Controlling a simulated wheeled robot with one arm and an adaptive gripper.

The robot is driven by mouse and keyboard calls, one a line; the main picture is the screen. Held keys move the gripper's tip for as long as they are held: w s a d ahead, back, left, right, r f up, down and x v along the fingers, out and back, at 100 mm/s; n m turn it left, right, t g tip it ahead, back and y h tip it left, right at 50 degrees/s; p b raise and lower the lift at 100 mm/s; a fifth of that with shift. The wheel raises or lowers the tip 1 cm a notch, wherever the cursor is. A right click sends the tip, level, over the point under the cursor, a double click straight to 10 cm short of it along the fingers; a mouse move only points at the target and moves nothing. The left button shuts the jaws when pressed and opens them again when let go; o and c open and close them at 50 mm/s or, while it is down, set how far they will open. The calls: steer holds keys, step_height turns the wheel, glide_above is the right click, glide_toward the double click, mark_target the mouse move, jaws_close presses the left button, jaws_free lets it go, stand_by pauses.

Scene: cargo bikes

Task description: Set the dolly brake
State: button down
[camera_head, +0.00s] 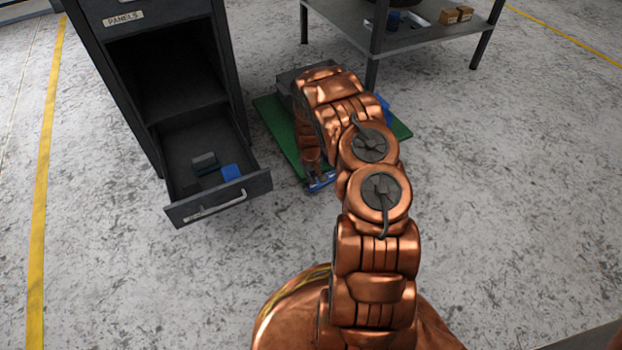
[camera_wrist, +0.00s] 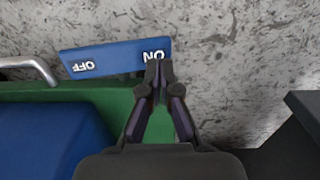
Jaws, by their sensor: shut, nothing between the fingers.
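The dolly is a green platform (camera_head: 270,118) on the floor, partly hidden under my arm; its green deck also shows in the wrist view (camera_wrist: 60,94). A blue brake pedal (camera_wrist: 110,58) sticks out at the deck's edge, marked OFF at its left end and ON at its right end. The pedal also shows small in the head view (camera_head: 321,183). My gripper (camera_wrist: 159,68) is shut and empty, with its fingertips over the ON end. I cannot tell whether they touch it. In the head view my gripper (camera_head: 313,176) is low beside the pedal.
A dark cabinet labelled PANELS (camera_head: 124,19) stands left of the dolly, its lower drawer (camera_head: 218,206) pulled out with a blue block (camera_head: 231,172) and a grey block inside. A grey shelf table (camera_head: 425,38) stands behind. A metal handle (camera_wrist: 30,64) shows beside the pedal. Floor at right is clear.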

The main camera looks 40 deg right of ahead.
step_height(320, 180, up, 14)
steer(key=a+p, duration=0.3)
steer(key=p, duration=0.2)
steer(key=shift+w+f+p, duration=0.2)
steer(key=shift+w+p, duration=0.05)
steer(key=shift+p, duration=0.15)
steer(key=shift+r, duration=0.1)
steer(key=s+a+r+p, duration=0.4)
steer(key=r+p, duration=0.2)
steer(key=r, duration=0.7)
steer(key=s+a+r+p, duration=0.3)
steer(key=a+r+p, duration=0.15)
steer(key=r, duration=0.95)
steer(key=s+a+r+p, duration=0.4)
steer(key=r+p, duration=0.2)
steer(key=r, duration=0.7)
steer(key=s+a+r+p, duration=0.4)
steer(key=s+r+p, duration=0.2)
steer(key=s+r, duration=0.2)
steer(key=s+a+r+n+g+p, duration=0.1)
steer(key=s+a+r+p, duration=0.3)
steer(key=s+r, duration=0.5)
steer(key=s+a+r+p, duration=0.4)
steer(key=s+r+p, duration=0.4)
steer(key=r, duration=0.3)
steer(key=shift+s+r+n+g, duration=0.25)
steer(key=shift+s+n+g, duration=0.15)
steer(key=shift+s, duration=0.1)
